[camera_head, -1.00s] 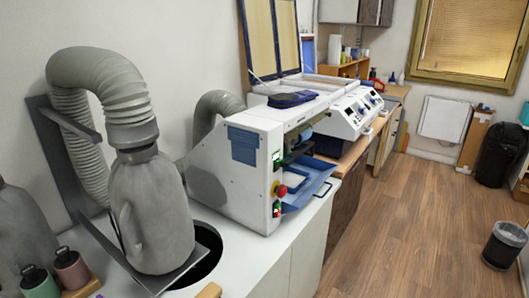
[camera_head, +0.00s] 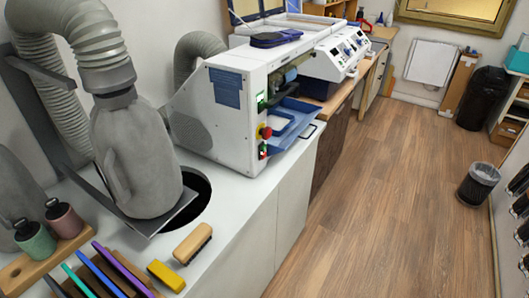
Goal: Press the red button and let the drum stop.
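The red button (camera_head: 266,133) is a round red knob on a yellow collar on the front end of the white grinding machine (camera_head: 215,125). A green switch (camera_head: 262,99) sits above it, and a switch with green and red parts (camera_head: 263,151) sits below it. The drum (camera_head: 290,75) seems to be the bluish roller in the machine's opening, mostly hidden by the housing; I cannot tell whether it turns. Neither of my grippers is in view.
A grey hose and jug-like canister (camera_head: 135,155) stand on the white counter left of the machine. The wooden floor (camera_head: 385,190) is open; a bin (camera_head: 479,185) stands right.

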